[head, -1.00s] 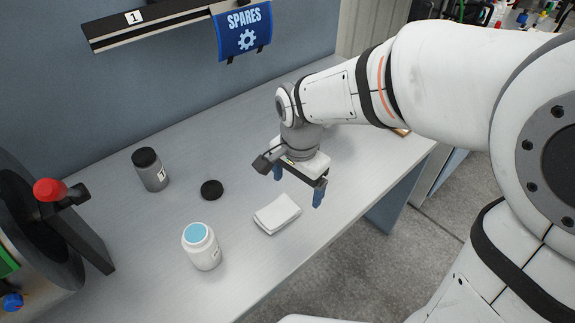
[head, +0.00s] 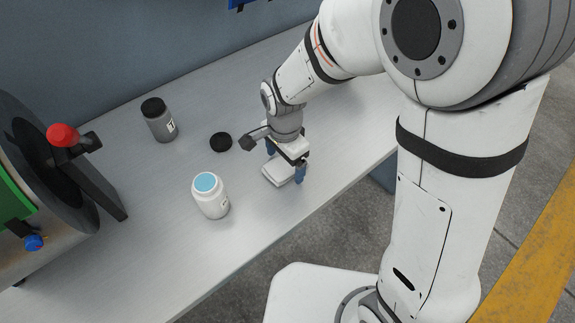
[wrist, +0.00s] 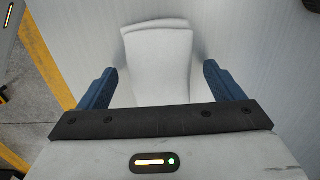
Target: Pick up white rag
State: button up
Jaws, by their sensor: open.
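The white rag (head: 277,174) lies folded flat on the grey table. In the wrist view the rag (wrist: 160,60) sits between the two blue fingers, with a gap on each side. My gripper (head: 285,165) is open, pointing down at the rag, with its fingers low near the table on either side of it. The gripper also shows in the wrist view (wrist: 160,85). Part of the rag is hidden by the gripper in the head view.
A white jar with a blue top (head: 211,197) stands left of the rag. A black lid (head: 221,142) lies behind it, and a grey bottle with a black cap (head: 159,120) stands farther back. A spool machine (head: 60,180) is at the left. The table's front edge is close to the rag.

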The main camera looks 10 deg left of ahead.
aim_at(285, 164)
jog(key=c, duration=1.1)
jog(key=shift+o, duration=0.2)
notch_tip(285, 164, up, 10)
